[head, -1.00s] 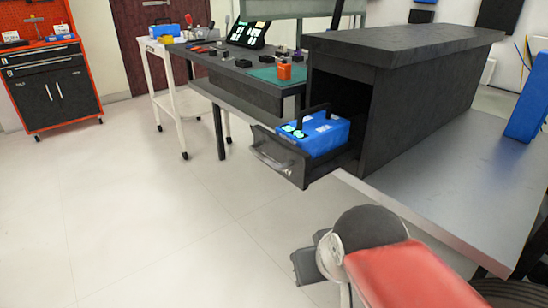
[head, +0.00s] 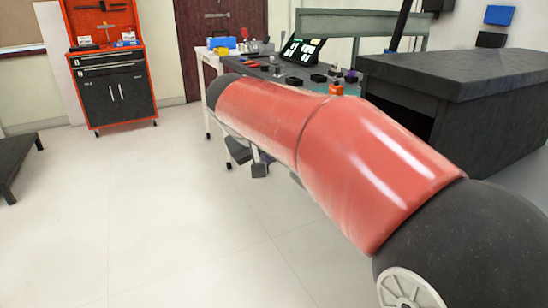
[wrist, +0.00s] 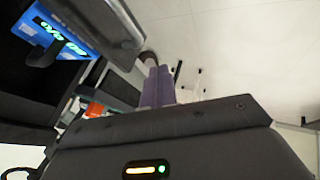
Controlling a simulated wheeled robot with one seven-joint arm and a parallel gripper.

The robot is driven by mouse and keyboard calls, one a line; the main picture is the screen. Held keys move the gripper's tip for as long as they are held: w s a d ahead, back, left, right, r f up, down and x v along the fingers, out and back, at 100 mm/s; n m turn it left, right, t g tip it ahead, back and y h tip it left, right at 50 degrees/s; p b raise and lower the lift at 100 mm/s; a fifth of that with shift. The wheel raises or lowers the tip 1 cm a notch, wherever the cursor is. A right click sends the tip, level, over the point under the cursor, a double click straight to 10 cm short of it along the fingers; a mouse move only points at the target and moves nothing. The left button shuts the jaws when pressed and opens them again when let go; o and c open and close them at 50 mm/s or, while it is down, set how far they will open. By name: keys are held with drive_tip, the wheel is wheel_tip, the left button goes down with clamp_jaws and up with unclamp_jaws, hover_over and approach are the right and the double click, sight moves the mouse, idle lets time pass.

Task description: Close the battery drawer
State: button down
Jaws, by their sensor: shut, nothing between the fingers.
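The battery drawer's grey front (wrist: 108,28) shows at the upper left of the wrist view, tilted. The blue battery (wrist: 72,25) with green markings and a black handle lies behind that front. My gripper (wrist: 156,72) is shut and empty; its purple fingers are close to the drawer front's end, and I cannot tell if they touch it. In the head view the drawer is hidden behind my red arm. The dark housing (head: 455,75) stands at the right, its opening partly covered by my arm.
A dark workbench (head: 262,70) with small parts and a tablet (head: 303,50) stands behind my arm. A red tool cabinet (head: 118,95) is at the back left. A low dark platform (head: 18,160) is at the left edge. The pale floor between is clear.

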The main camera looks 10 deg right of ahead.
drive_tip(key=w+d+f, duration=0.5)
drive_tip(key=d+f, duration=0.1)
drive_tip(key=shift+w+d+f, duration=0.15)
drive_tip(key=shift+d+f, duration=0.15)
